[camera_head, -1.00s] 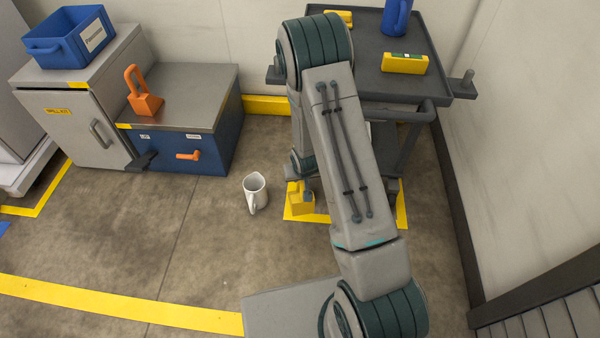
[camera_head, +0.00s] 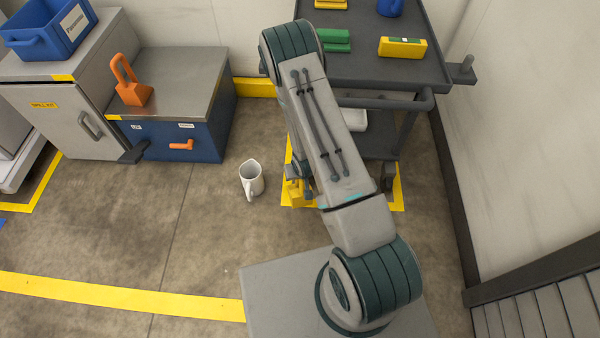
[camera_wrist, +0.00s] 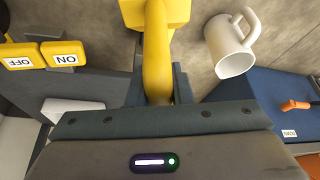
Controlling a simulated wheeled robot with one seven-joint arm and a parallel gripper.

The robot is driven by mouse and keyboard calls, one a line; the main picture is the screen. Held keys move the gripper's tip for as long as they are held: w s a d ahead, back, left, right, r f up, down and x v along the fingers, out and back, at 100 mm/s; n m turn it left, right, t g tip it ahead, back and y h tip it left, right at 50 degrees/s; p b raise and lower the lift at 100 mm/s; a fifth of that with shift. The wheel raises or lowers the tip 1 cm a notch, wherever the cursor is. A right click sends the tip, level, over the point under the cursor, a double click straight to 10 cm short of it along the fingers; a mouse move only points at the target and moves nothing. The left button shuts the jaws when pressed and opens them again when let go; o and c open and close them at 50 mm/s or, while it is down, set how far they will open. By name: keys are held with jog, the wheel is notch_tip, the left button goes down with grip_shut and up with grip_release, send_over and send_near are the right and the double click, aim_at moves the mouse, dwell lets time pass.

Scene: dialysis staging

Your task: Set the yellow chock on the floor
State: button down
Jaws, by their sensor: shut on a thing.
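The yellow chock (camera_head: 295,193) shows low beside the cart, at the left edge of the yellow floor outline, partly hidden by my arm. In the wrist view the chock (camera_wrist: 157,62) has a long handle running up to a wider block at the top edge. My gripper (camera_wrist: 160,85) is shut on the handle; in the head view my arm mostly hides it. I cannot tell whether the chock's base touches the floor (camera_head: 215,235).
A white mug (camera_head: 251,180) stands on the floor just left of the chock. The dark cart (camera_head: 365,70) stands behind my arm. Yellow ON and OFF plates (camera_wrist: 43,54) show in the wrist view. A blue chest (camera_head: 205,140) is at back left. Floor at front left is clear.

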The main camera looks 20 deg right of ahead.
aim_at(303, 184)
jog(key=shift+f+b, duration=3.9)
jog(key=shift+f, duration=0.7)
jog(key=shift+f+b, duration=0.3)
jog(key=shift+f, duration=0.1)
jog(key=c, duration=1.2)
grip_release()
jog(key=shift+r, duration=0.1)
jog(key=p+v, duration=0.5)
jog(key=v, duration=0.8)
jog(key=shift+s+r+p, duration=0.1)
jog(key=shift+r+p, duration=0.25)
jog(key=shift+p, duration=0.05)
